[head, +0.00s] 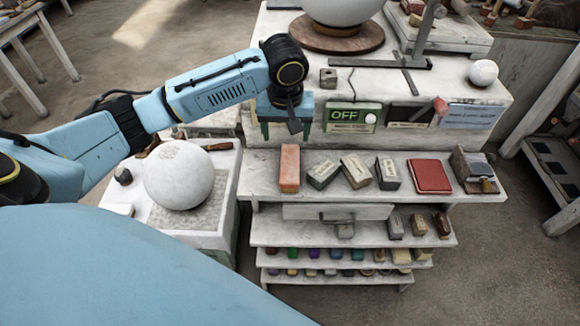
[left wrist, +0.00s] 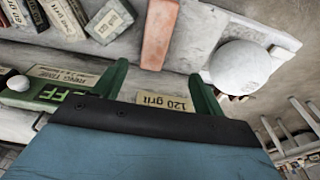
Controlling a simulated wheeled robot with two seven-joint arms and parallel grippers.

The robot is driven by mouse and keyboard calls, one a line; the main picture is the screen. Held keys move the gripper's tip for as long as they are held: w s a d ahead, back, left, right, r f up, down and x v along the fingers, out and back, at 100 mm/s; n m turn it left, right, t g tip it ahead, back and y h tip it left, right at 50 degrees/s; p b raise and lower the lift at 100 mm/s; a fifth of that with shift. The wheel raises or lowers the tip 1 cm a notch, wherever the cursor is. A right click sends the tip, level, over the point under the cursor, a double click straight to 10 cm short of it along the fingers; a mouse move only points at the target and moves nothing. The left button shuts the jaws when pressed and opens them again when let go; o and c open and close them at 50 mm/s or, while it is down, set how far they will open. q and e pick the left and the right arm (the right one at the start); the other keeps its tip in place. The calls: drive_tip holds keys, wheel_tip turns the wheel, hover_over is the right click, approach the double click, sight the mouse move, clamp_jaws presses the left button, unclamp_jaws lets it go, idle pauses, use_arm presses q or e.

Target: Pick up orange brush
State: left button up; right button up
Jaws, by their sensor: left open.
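An orange oblong block (head: 290,168), the only clearly orange thing, stands at the left end of the upper shelf; I cannot make out bristles on it. It also shows at the top of the left wrist view (left wrist: 160,34). My left gripper (head: 287,132), with green fingers, is just above and behind it in the head view. The gripper (left wrist: 162,88) is open and apart from the orange block. A tan "120 grit" label (left wrist: 166,103) shows between the fingers, partly hidden by the gripper body. My right gripper is not in view.
Dark labelled blocks (head: 356,171) and a red book-like item (head: 429,176) share the shelf to the right. A green OFF sign (head: 351,116) stands on the ledge close to the gripper. A large plaster sphere (head: 179,175) rests on the left pedestal.

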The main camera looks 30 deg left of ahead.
sight(290, 163)
use_arm(q)
drive_tip(key=f, duration=0.5)
drive_tip(key=w+f, duration=0.1)
drive_tip(key=f, duration=0.1)
drive_tip(key=shift+a+f, duration=0.25)
drive_tip(key=f, duration=0.4)
drive_tip(key=shift+w+d+f, duration=0.1)
drive_tip(key=shift+d+f, duration=0.05)
drive_tip(key=shift+d, duration=0.2)
drive_tip(key=shift+w+f, duration=0.1)
drive_tip(key=shift+f, duration=0.4)
drive_tip(key=c, duration=1.2)
drive_tip(key=shift+c, duration=0.2)
drive_tip(key=shift+r, duration=0.15)
wheel_tip(290, 163, up, 10)
drive_tip(key=shift+f, duration=0.1)
